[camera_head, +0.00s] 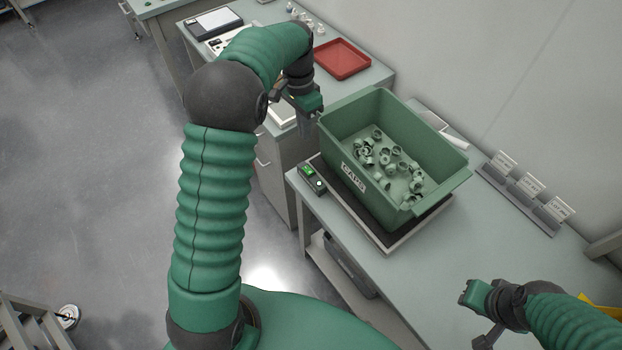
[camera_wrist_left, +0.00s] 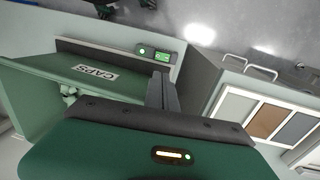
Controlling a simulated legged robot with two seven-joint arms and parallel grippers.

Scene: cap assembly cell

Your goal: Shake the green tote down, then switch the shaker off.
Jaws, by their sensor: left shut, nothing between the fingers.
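The green tote (camera_head: 352,195), labelled CAPS, sits on the shaker (camera_head: 433,215), a dark plate on a light base. Several grey-green caps (camera_head: 388,172) lie loosely scattered on its floor. The shaker's control box (camera_head: 313,180), with a lit green switch and a round button, is at the table's left edge. The box also shows in the left wrist view (camera_wrist_left: 154,53), just beyond my fingertips. My left gripper (camera_head: 305,128) is shut and empty, off the tote's left corner, apart from it. My right gripper (camera_head: 476,308) is low at the right, away from the tote; its jaws are unclear.
A red tray (camera_head: 342,59) and small parts lie on the bench behind. A drawer cabinet (camera_head: 272,165) stands left of the table. The tabletop in front of the shaker is clear.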

